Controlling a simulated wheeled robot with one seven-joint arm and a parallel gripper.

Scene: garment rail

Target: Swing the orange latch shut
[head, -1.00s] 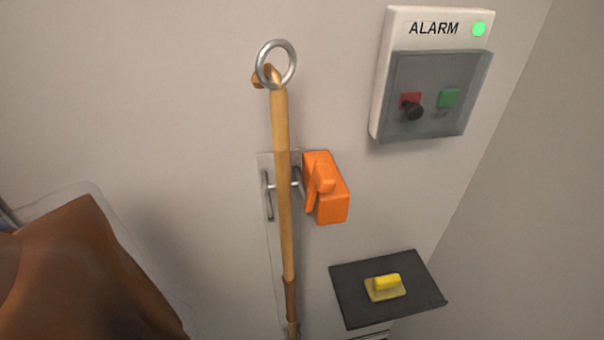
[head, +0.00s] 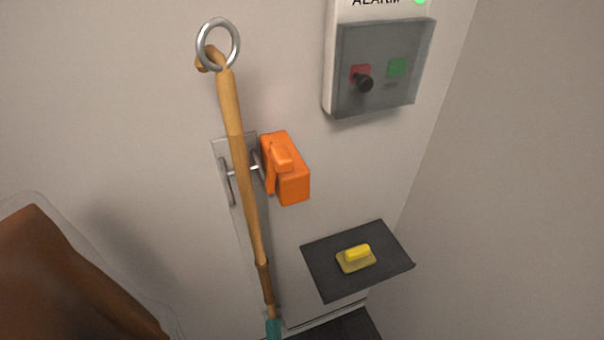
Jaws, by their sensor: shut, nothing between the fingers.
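Whether the latch is fully open or shut is hard to tell. My gripper is not in view.
An alarm box (head: 378,65) with a clear cover over red and green buttons is on the wall at upper right. A dark shelf (head: 325,280) below the latch holds a yellow block (head: 357,256). A brown garment in clear wrap (head: 65,275) is at lower left.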

